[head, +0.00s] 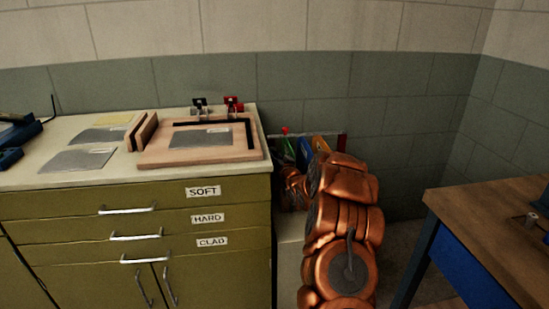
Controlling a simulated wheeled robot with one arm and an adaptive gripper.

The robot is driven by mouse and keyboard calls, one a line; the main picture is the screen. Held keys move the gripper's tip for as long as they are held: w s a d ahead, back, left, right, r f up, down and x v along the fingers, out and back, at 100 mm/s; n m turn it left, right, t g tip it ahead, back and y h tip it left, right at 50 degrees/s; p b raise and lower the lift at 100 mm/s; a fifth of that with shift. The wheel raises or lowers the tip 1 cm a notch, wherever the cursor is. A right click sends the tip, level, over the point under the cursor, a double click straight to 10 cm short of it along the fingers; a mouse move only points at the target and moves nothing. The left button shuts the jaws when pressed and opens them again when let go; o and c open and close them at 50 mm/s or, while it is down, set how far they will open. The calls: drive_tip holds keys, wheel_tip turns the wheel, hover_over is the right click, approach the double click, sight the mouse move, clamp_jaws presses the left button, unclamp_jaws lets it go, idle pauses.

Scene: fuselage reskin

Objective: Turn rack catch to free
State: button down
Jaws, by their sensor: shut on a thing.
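A rack (341,141) stands low against the wall, just right of the cabinet, holding upright green, blue and yellow items. My copper-coloured arm rises in front of it and covers its right and lower parts. The arm's far links bend down and to the left in front of the rack. My gripper's fingers are hidden behind my own arm, so I cannot see what they touch. The rack catch cannot be made out.
An olive cabinet (75,226) with drawers labelled SOFT, HARD and CLAD stands left. On its top lie a wooden frame (198,159), grey sheets (78,160) and black and red clamps (233,104). A wooden-topped bench (470,222) stands right, with a floor gap between.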

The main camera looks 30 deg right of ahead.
drive_tip(key=shift+n, duration=0.3)
drive_tip(key=shift+a+n+g+h+b, duration=0.15)
drive_tip(key=shift+n+g+b, duration=0.35)
drive_tip(key=shift+n+b, duration=1.45)
drive_tip(key=shift+d+n+g+h+b, duration=0.15)
drive_tip(key=shift+n+g+b, duration=0.35)
drive_tip(key=shift+n+b, duration=1.45)
drive_tip(key=shift+a+r+n, duration=0.1)
drive_tip(key=shift+n, duration=0.5)
drive_tip(key=c, duration=1.1)
unclamp_jaws()
